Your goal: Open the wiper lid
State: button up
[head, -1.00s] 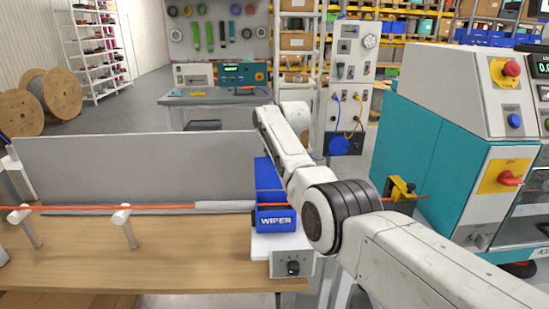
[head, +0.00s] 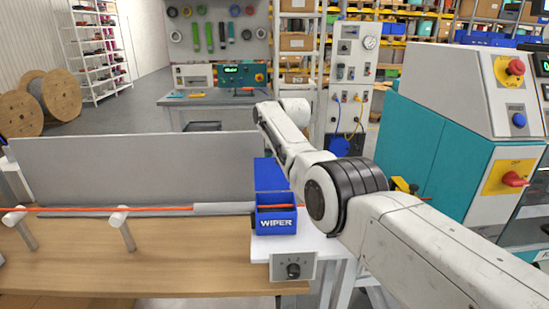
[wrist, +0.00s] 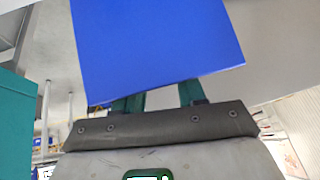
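The blue wiper box (head: 276,226) stands on a white block at the table's right end, with its top open and orange cable showing inside. Its blue lid (head: 270,174) stands raised behind the box, partly hidden by my arm. In the wrist view the lid (wrist: 158,48) is a large blue panel filling the upper middle. My gripper (wrist: 163,97) shows there with two teal fingers apart, running behind the lid's lower edge. The fingertips are hidden by the lid, and contact cannot be told. In the head view my gripper is hidden.
An orange cable (head: 72,209) runs along the wooden table (head: 170,265) over white supports, with a grey sleeve (head: 222,208) near the box. A grey panel (head: 130,170) stands behind it. A teal and white machine (head: 430,150) stands at the right, close to my arm.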

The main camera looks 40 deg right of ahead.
aim_at(283, 180)
jog(key=shift+o, duration=1.3)
jog(key=shift+f, duration=0.3)
jog(key=shift+r, duration=0.15)
jog(key=shift+a+r, duration=0.1)
jog(key=shift+r, duration=0.1)
jog(key=shift+s+a+r, duration=0.1)
jog(key=shift+r, duration=0.3)
jog(key=d+v, duration=0.1)
jog(key=v, duration=0.8)
jog(key=shift+s+a+r+b, duration=0.2)
jog(key=shift+s+a+b, duration=0.15)
jog(key=shift+a+b, duration=0.1)
jog(key=shift+f, duration=0.15)
